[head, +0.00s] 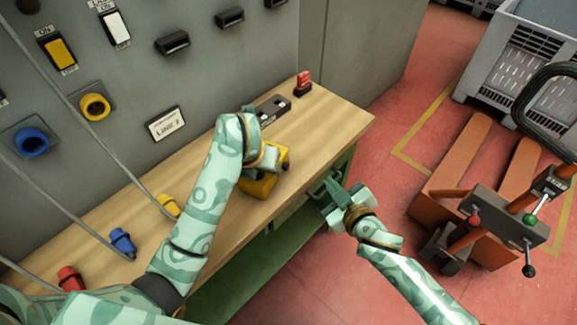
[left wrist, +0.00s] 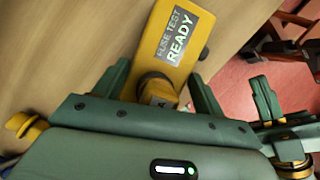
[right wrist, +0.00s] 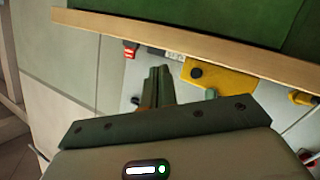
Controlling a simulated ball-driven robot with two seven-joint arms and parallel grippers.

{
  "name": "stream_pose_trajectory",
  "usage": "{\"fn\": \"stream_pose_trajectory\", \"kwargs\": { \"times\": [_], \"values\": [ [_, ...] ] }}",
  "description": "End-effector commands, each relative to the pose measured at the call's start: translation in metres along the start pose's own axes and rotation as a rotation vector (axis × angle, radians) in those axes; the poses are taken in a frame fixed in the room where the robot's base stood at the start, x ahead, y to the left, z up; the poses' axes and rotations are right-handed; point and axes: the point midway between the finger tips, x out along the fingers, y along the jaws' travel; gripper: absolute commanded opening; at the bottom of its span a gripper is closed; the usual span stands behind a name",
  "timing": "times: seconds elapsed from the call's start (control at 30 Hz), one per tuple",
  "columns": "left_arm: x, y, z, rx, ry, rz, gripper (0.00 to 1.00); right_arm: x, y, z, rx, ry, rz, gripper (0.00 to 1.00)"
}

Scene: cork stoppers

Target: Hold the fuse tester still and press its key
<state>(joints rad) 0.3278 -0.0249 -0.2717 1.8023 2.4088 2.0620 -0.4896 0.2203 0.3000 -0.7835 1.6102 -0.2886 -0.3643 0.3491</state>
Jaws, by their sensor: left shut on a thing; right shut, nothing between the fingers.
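The yellow fuse tester (head: 257,189) sits on the wooden bench near its front edge. My right gripper (head: 333,190) is shut and empty, off the bench's front edge and apart from the tester. In the right wrist view the tester (right wrist: 225,82) shows a dark round knob, right of my closed fingers (right wrist: 158,72).
The wooden bench (head: 345,122) holds a dark box (head: 272,108), a small red-topped item (head: 302,84) and yellow, blue (head: 122,242) and red plugs. A grey panel stands behind. An orange pallet truck (head: 470,165) and grey crate (head: 510,85) stand right on red floor.

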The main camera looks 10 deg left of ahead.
Motion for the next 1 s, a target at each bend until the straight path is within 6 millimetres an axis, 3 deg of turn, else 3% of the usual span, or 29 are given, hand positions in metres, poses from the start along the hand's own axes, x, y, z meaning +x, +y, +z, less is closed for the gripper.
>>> {"fn": "stream_pose_trajectory", "kwargs": {
  "times": [0.5,1.0],
  "values": [
    [0.002,0.000,-0.002,-0.001,0.005,0.000,0.36,0.047,-0.034,-0.034,0.001,0.001,0.000,0.00],
    [0.002,0.000,-0.002,-0.001,0.005,0.001,0.36,0.053,-0.039,-0.039,0.000,0.000,-0.001,0.00]
  ]
}}
